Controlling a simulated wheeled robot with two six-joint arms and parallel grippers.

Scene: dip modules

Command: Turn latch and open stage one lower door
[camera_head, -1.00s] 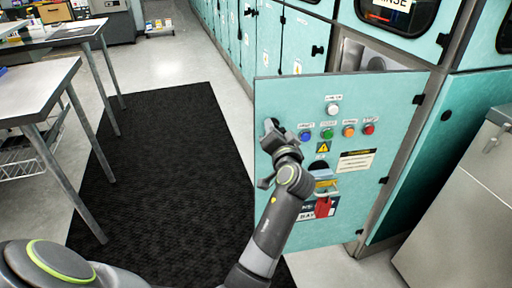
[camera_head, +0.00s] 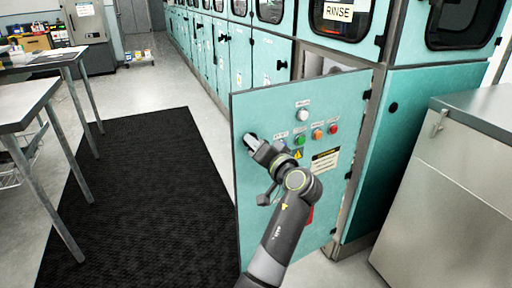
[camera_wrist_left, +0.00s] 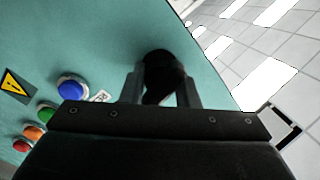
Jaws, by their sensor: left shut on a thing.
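The lower door (camera_head: 262,103) is teal and stands swung open from the cabinet, hinged on its right side. It carries a white button, several coloured buttons and a yellow warning sign. My left gripper (camera_head: 251,140) is at the door's left edge, and its arm hides part of the panel. In the left wrist view the gripper (camera_wrist_left: 160,88) is shut on the black latch (camera_wrist_left: 160,68), near the free edge of the door (camera_wrist_left: 100,35). The blue button (camera_wrist_left: 72,88) is beside the fingers. My right gripper is out of view.
A row of teal cabinets (camera_head: 270,60) runs along the back. A steel cabinet (camera_head: 450,190) stands at the right. Steel tables (camera_head: 20,105) stand at the left. The black floor mat (camera_head: 125,190) and the aisle are clear.

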